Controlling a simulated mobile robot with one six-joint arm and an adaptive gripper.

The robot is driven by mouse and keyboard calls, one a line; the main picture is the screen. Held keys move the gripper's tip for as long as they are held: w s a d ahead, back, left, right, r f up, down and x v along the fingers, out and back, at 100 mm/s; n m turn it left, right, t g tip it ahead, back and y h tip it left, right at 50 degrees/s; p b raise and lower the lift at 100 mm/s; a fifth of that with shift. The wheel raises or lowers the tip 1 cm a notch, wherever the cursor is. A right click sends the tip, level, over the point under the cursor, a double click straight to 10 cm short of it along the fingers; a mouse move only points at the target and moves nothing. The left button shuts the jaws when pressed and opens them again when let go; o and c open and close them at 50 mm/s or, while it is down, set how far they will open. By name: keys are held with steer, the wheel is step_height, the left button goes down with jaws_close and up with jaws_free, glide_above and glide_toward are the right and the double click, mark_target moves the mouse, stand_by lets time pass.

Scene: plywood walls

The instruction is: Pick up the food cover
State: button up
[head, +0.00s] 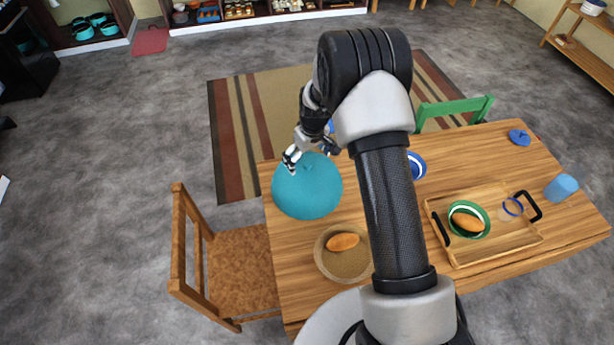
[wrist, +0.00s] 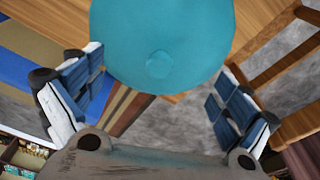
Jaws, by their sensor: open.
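The food cover (head: 307,190) is a teal dome at the far left corner of the wooden table. In the wrist view the food cover (wrist: 160,40) fills the upper middle, with a small round knob on its top. My gripper (head: 291,160) is at the cover's far left edge in the head view. In the wrist view my gripper (wrist: 158,98) is open, with its blue-padded fingers on either side of the knob's line. Nothing is held between the fingers. I cannot tell whether a finger touches the cover. What lies under the cover is hidden.
A bowl (head: 345,265) with an orange-brown food item stands near the cover. A wooden tray (head: 500,250) holds a green-rimmed bowl. A blue cup (head: 561,187) stands at the right. A wooden chair (head: 225,260) is at the table's left, a green chair (head: 455,108) behind.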

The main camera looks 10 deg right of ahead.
mark_target(307, 163)
steer(key=f, duration=0.3)
steer(key=shift+w+f+b, duration=0.25)
steer(key=shift+f+b, duration=0.1)
steer(key=shift+c, duration=0.5)
